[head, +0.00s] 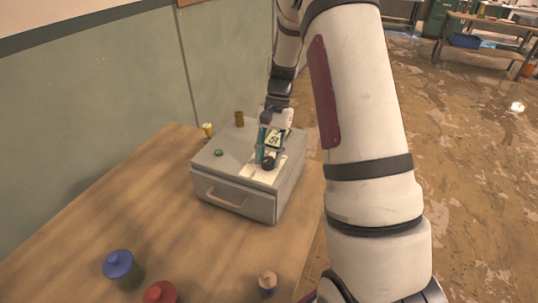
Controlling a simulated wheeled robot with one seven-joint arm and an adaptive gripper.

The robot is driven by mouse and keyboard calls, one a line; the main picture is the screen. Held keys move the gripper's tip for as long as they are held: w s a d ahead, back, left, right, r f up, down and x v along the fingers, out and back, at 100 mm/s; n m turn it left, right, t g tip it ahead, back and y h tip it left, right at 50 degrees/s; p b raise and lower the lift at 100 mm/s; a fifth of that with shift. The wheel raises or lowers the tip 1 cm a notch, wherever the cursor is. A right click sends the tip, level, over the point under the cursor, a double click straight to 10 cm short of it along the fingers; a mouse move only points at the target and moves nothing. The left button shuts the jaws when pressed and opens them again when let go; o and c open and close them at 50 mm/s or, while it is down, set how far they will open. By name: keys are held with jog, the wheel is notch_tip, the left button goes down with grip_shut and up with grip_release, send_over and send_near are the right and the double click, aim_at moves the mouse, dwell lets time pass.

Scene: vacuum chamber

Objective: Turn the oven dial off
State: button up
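A grey box-shaped oven (235,175) with a handle (226,198) on its front stands on the wooden table. A pale plate (252,172) lies on its top at the right, and a dark round knob (268,163), which looks like the dial, sits on it. My gripper (266,156) reaches down from behind, with its teal fingers right over the plate, close to the knob. I cannot tell whether the fingers touch the knob. The finger gap is too small to judge, and the dial's markings are unreadable.
A green button (219,153) is on the oven's top left. Behind stand a brown cup (239,118) and a small yellow-topped item (207,129). A blue jar (119,264), a red jar (160,292) and a small wooden-topped item (267,281) are in front. The table's left is clear.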

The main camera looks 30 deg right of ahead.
jog(key=shift+o, duration=1.1)
jog(key=v, duration=1.2)
